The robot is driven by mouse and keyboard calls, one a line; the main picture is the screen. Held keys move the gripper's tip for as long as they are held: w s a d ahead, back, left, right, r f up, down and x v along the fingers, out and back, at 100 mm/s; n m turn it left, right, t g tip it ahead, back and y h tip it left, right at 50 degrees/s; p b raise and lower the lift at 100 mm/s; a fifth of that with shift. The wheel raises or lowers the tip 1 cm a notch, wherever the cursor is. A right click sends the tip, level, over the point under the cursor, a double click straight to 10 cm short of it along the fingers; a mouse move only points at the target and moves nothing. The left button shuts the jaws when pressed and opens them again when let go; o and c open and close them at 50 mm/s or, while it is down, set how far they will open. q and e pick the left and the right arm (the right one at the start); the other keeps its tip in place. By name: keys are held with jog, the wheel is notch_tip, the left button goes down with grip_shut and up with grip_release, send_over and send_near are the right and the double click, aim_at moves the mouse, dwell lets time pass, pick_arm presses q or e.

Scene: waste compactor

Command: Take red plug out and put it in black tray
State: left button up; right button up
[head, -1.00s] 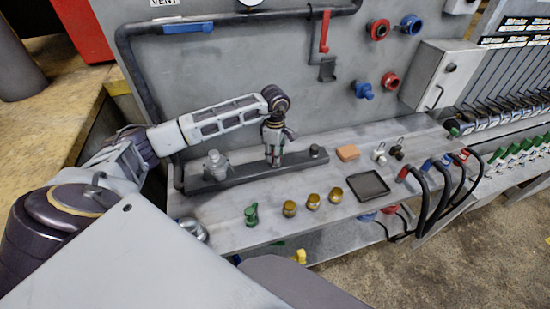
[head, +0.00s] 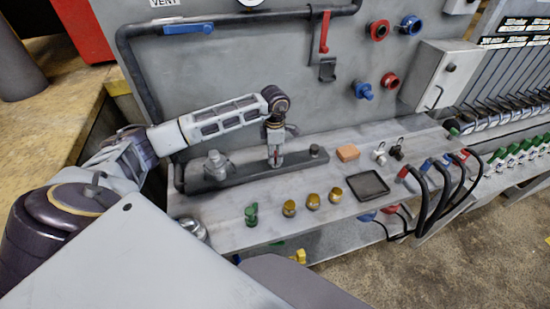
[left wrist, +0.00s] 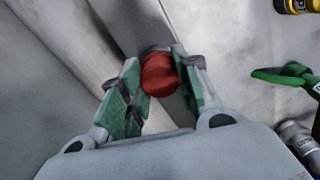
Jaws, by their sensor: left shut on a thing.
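The red plug (left wrist: 158,75) is between the green-padded fingers of my left gripper (left wrist: 152,88) in the left wrist view, and the gripper is shut on it. In the head view my left gripper (head: 275,157) points down over the dark grey pipe bar (head: 235,175) on the bench, and the plug is mostly hidden by the fingers. I cannot tell whether the plug is still seated in the bar. The black tray (head: 368,186) lies flat and empty on the bench, to the right of the gripper. My right gripper is not in view.
Several brass fittings (head: 312,201) and a green fitting (head: 251,215) stand along the front of the bench. Black hoses (head: 443,190) arch at the right end. A wall panel with pipes rises behind.

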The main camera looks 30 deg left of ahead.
pick_arm(q)
jog(key=shift+n, duration=2.6)
jog(key=o, duration=1.1)
jog(key=shift+c, duration=0.3)
jog(key=shift+m+b, duration=0.85)
jog(key=shift+m, duration=1.75)
